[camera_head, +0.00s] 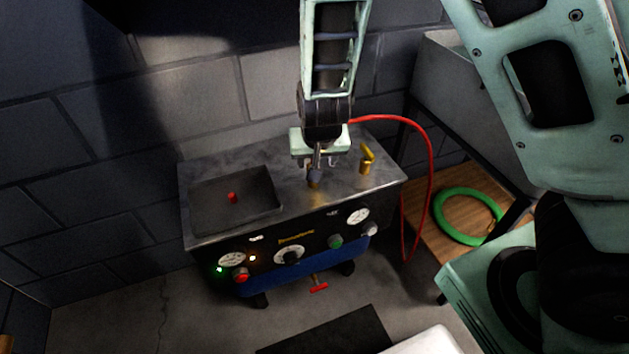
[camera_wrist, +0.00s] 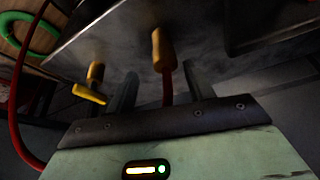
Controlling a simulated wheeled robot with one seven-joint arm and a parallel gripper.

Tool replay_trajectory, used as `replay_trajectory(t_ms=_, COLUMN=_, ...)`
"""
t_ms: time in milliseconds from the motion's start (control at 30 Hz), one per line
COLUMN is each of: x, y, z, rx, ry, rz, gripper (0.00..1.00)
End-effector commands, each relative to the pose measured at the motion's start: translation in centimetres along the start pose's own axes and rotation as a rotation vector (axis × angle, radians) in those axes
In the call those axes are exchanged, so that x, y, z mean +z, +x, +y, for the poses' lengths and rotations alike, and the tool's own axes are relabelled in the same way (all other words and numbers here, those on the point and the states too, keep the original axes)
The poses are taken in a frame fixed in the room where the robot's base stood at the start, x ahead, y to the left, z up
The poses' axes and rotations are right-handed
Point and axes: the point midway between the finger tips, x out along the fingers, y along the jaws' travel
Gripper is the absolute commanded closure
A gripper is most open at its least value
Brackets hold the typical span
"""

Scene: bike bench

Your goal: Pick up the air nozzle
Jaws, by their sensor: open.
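The air nozzle appears to be the brass cylinder (camera_wrist: 162,48) with a red hose piece at its end in the wrist view. In the head view its brass part (camera_head: 313,183) shows just below my gripper (camera_head: 317,163), near the front edge of the machine top. In the wrist view my gripper (camera_wrist: 161,88) is open. Its two fingers stand on either side of the red piece, and the brass cylinder shows just past the fingertips. I cannot tell whether the fingers touch it. My gripper partly hides the nozzle in the head view.
A brass fitting with a yellow lever (camera_head: 367,159) stands right of my gripper. A red hose (camera_head: 430,170) loops down the machine's right side. The machine top (camera_head: 345,185) has a recessed tray (camera_head: 255,205) holding a small red object (camera_head: 233,197). A green ring (camera_head: 445,225) lies on a wooden shelf.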

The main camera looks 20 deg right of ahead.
Motion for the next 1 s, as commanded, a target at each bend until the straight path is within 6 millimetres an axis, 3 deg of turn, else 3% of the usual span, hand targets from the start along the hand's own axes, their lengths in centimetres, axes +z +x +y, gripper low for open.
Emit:
replay_trajectory(t_ms=167, x=0.2, y=0.9, z=-0.2, rx=-0.001, ry=-0.001, rz=-0.001, gripper=0.47)
replay_trajectory(t_ms=500, x=0.6, y=5.4, z=-0.7, rx=0.0, ry=0.001, rz=0.0, gripper=0.47)
replay_trajectory(t_ms=733, x=0.5, y=5.3, z=-0.8, rx=-0.001, ry=-0.001, rz=0.0, gripper=0.47)
replay_trajectory(t_ms=767, x=0.5, y=5.3, z=-0.8, rx=-0.001, ry=-0.001, rz=0.0, gripper=0.53)
replay_trajectory(t_ms=933, x=0.5, y=5.3, z=-0.8, rx=-0.001, ry=-0.001, rz=0.0, gripper=1.0)
replay_trajectory(t_ms=1000, x=0.5, y=5.3, z=-0.8, rx=-0.001, ry=-0.001, rz=0.0, gripper=1.0)
